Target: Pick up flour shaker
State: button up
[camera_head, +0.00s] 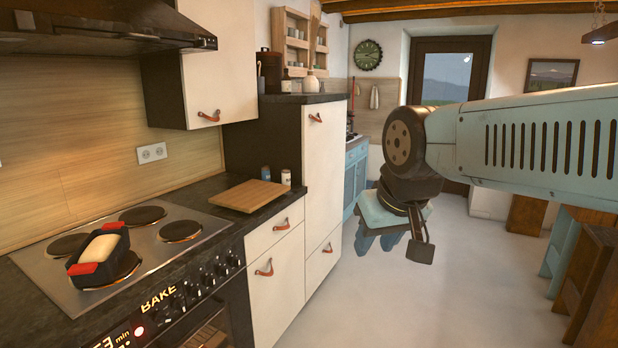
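Two small containers stand on the dark counter behind the cutting board, close to the tall cabinet. One is a white jar with a darker top (286,178); the other is a bluish shaker with a pale lower part (266,173). Both look upright. They are too small to read, so I cannot tell which is the flour shaker. My gripper (378,244) hangs pointing down over open floor, right of the counter and well apart from both containers. Its blue fingers look spread, with nothing seen between them.
A wooden cutting board (250,195) lies in front of the containers. A black loaf pan with red grips (98,257) sits on the stove (190,255). The tall cabinet (322,170) stands right of the containers. The floor (400,310) below my gripper is clear.

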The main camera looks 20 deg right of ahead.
aim_at(286, 173)
jog(key=z, duration=0.35)
jog(key=i, duration=0.75)
jog(key=z, duration=0.65)
jog(key=i, duration=1.25)
jog(key=u, duration=0.3)
